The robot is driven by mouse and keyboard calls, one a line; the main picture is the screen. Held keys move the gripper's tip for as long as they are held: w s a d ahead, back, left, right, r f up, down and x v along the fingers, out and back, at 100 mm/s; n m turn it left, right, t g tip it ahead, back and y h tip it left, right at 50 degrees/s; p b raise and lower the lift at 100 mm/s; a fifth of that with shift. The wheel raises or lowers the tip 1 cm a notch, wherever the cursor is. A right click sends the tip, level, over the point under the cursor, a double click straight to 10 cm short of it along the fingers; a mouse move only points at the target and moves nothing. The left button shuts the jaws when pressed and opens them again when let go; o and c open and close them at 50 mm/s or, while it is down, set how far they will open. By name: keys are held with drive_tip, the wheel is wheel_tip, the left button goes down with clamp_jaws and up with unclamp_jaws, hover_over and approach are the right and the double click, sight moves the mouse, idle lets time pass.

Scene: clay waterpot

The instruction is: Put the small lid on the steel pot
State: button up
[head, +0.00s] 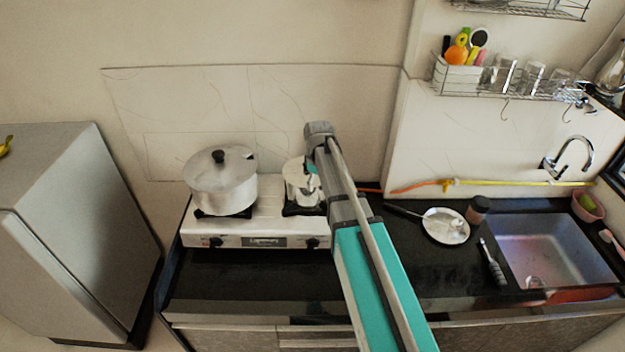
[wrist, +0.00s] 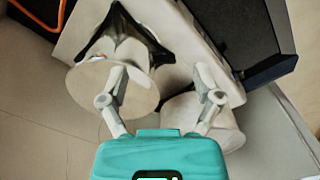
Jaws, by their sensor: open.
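The small steel pot (head: 296,182) stands on the right burner in the head view, partly hidden by my arm. In the wrist view, a pale round disc (wrist: 112,92) tops a narrower body above the black burner stand. I cannot tell whether this disc is the small lid or part of the pot. My gripper (wrist: 162,82) is open, its fingers apart and nothing visible between them. Its left finger overlaps the disc's edge in the picture; I cannot tell if they touch. In the head view my gripper is close to the small pot and mostly hidden.
A large lidded pot (head: 221,185) with a black knob stands on the left burner of the white stove (head: 262,226). A round plate or pan (head: 436,236) holding something small, a brown jar (head: 478,209) and a sink (head: 555,250) are to the right. The front counter (head: 250,275) is clear.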

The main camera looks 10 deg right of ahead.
drive_tip(key=s+f+b, duration=0.5)
drive_tip(key=f+b, duration=0.3)
drive_tip(key=f, duration=0.1)
drive_tip(key=s+f+b, duration=0.6)
drive_tip(key=f+b, duration=0.3)
drive_tip(key=shift+s+a+f+m, duration=0.15)
drive_tip(key=shift+s+a+m, duration=0.15)
idle(0.3)
idle(0.9)
drive_tip(key=s+m, duration=0.7)
drive_tip(key=s, duration=0.4)
drive_tip(key=shift+d, duration=0.25)
drive_tip(key=shift+w, duration=0.1)
idle(0.8)
